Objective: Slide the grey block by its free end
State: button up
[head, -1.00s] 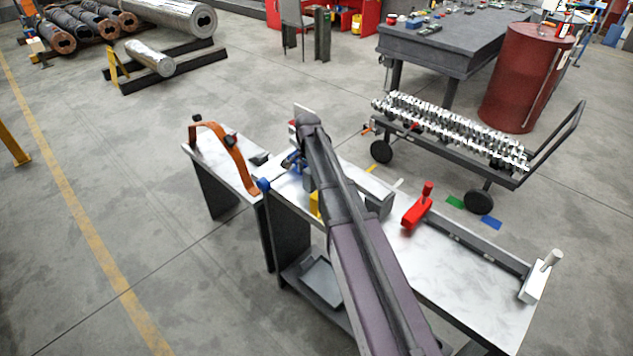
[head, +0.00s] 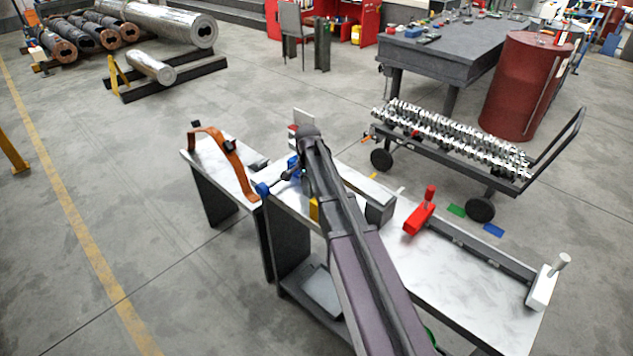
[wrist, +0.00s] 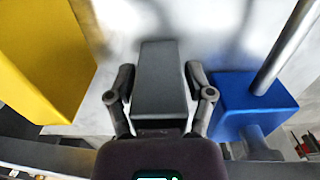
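The dark grey block (wrist: 160,75) lies between the two fingers of my gripper (wrist: 160,82) in the wrist view, its length running away from my palm. One finger is on each side of it. The fingers look spread, with tips close to its sides; I cannot tell whether they touch. In the head view my arm hides the block, and my gripper end (head: 308,170) is low over the bench, between a yellow block (head: 314,208) and a blue block (head: 293,166).
In the wrist view the yellow block (wrist: 45,60) is close on the left and the blue block (wrist: 250,105) with a metal rod (wrist: 290,45) close on the right. A red-handled part (head: 420,217) and a white end block (head: 542,288) sit on the bench (head: 460,285).

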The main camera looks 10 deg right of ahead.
jog(key=c, duration=0.5)
jog(key=shift+s+a, duration=0.6)
jog(key=shift+a, duration=0.25)
jog(key=shift+s+a, duration=0.6)
jog(key=shift+a, duration=0.25)
jog(key=shift+s+a, duration=0.6)
jog(key=shift+a, duration=0.25)
dwell(1.4)
jog(key=o, duration=1.2)
jog(key=shift+w, duration=0.1)
jog(key=shift+w+d, duration=0.1)
jog(key=shift+d, duration=0.05)
